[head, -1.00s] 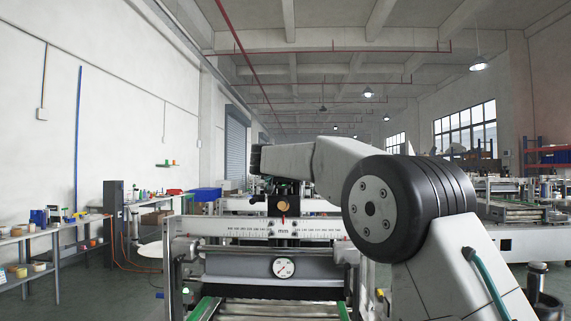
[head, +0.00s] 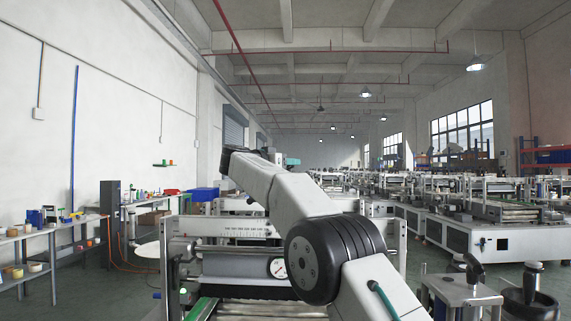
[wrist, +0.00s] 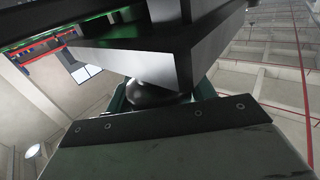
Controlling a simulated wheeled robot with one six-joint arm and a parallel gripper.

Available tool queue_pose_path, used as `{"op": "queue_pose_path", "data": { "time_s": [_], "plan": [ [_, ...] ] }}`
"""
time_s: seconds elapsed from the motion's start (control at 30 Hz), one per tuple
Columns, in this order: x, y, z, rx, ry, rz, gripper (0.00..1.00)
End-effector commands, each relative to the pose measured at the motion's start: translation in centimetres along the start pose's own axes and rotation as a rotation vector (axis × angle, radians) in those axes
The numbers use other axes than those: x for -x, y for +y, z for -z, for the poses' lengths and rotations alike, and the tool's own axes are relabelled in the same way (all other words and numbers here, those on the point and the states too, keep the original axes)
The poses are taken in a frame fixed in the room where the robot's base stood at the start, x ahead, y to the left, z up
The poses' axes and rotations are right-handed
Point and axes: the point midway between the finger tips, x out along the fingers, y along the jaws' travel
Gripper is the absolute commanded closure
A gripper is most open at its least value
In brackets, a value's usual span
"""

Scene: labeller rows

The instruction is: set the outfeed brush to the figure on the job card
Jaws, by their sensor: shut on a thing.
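In the wrist view my gripper (wrist: 160,98) reaches up from the bottom edge, its teal fingers on either side of a dark round knob (wrist: 150,93). It is shut on this knob, mostly hidden by the jaws. A dark metal block (wrist: 135,62) sits just above. No job card is readable.
A green-edged conveyor (head: 203,309) lies in front of me. A bench with tape rolls (head: 38,234) stands at left. At right are a post with a black knob (head: 475,270) and further labellers (head: 500,238). Open floor shows at left and right.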

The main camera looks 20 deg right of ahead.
Motion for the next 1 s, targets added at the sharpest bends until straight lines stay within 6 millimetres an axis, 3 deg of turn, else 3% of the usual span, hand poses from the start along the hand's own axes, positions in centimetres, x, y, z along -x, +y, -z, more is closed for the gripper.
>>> {"op": "queue_pose_path", "data": {
  "time_s": [0.3, 0.33, 0.4, 0.73, 1.0],
  "plan": [
    [0.0, 0.0, -0.1, 0.002, 0.0, -0.001, 0.68],
    [0.0, 0.0, 0.0, 0.002, 0.0, -0.001, 0.4],
    [0.0, 0.0, 0.0, 0.002, 0.0, -0.001, 0.25],
    [0.3, 0.0, 0.0, 0.001, 0.0, -0.001, 0.25],
    [4.6, 0.0, 0.0, 0.002, 0.0, 0.001, 0.25]
  ]
}}
